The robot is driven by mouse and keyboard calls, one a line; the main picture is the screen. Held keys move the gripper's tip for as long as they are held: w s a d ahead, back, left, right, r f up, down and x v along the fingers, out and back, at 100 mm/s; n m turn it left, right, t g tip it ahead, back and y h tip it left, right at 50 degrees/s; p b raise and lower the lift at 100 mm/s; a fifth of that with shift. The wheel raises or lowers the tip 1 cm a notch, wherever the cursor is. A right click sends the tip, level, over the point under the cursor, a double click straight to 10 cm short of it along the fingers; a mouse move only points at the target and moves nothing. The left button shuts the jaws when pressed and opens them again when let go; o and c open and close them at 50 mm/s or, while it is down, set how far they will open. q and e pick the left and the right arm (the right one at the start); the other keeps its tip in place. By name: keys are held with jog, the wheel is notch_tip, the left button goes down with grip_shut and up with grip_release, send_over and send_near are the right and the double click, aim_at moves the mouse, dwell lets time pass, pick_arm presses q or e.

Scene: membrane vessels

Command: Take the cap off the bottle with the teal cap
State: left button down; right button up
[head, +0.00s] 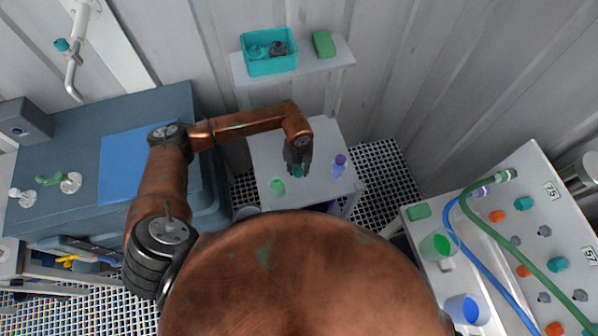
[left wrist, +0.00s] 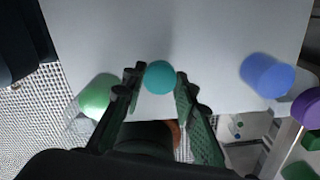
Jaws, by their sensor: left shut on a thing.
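The teal cap (head: 299,173) is small and round and shows at the tip of my left gripper (head: 297,165), over the small white table (head: 260,148). In the left wrist view the teal cap (left wrist: 160,76) sits between the two fingertips of my left gripper (left wrist: 158,84), which is shut on it. The bottle body under the cap is hidden, so I cannot tell whether the cap is still on it. My right gripper is not in view.
A green-capped bottle (head: 277,186) stands left of the gripper and a purple-topped bottle (head: 339,163) right of it. Behind is a shelf with a teal bin (head: 268,66) and green block (head: 323,44). A hose panel (head: 535,220) stands at right.

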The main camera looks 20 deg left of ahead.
aim_at(299, 170)
pick_arm(q)
jog(key=shift+w+f, duration=0.4)
jog(key=shift+f, duration=0.1)
notch_tip(299, 170, down, 3)
jog(key=shift+w+p, duration=0.1)
jog(key=shift+p, duration=0.2)
jog(key=shift+f, duration=0.15)
jog(key=shift+f, duration=0.2)
jog(key=c, duration=1.5)
grip_release()
jog(key=shift+c, duration=0.2)
jog(key=shift+r, duration=0.1)
